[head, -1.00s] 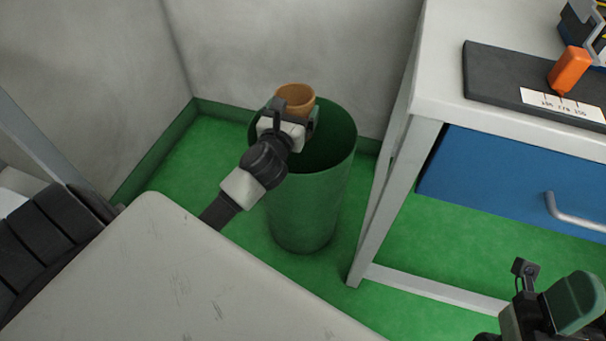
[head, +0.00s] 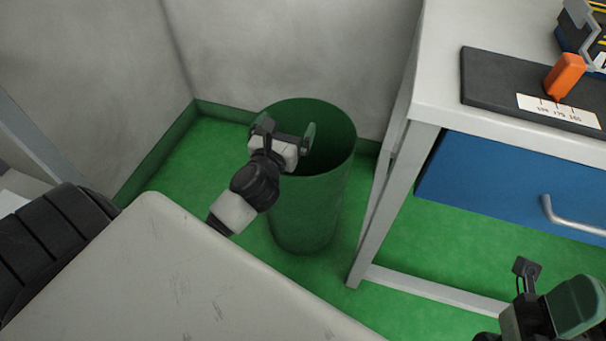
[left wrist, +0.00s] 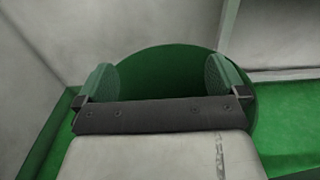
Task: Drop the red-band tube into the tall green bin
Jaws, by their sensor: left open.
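The tall green bin (head: 312,212) stands upright on the floor between the wall and the desk. Its open mouth and dark inside show in the head view, and the bin's inside (left wrist: 165,65) also shows in the left wrist view. My left gripper (head: 287,132) is at the bin's mouth with its fingers spread and nothing between them. The two open finger pads (left wrist: 168,80) show clearly in the left wrist view. No tube is visible now; the bin's bottom is hidden. My right gripper (head: 560,305) is at the lower right, partly cut off, its opening unclear.
A white desk (head: 440,75) with a blue drawer (head: 500,185) stands right of the bin. On it are a dark board (head: 490,80), an orange object (head: 565,74) and a label card (head: 558,109). A pale scratched surface (head: 190,270) fills the lower left.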

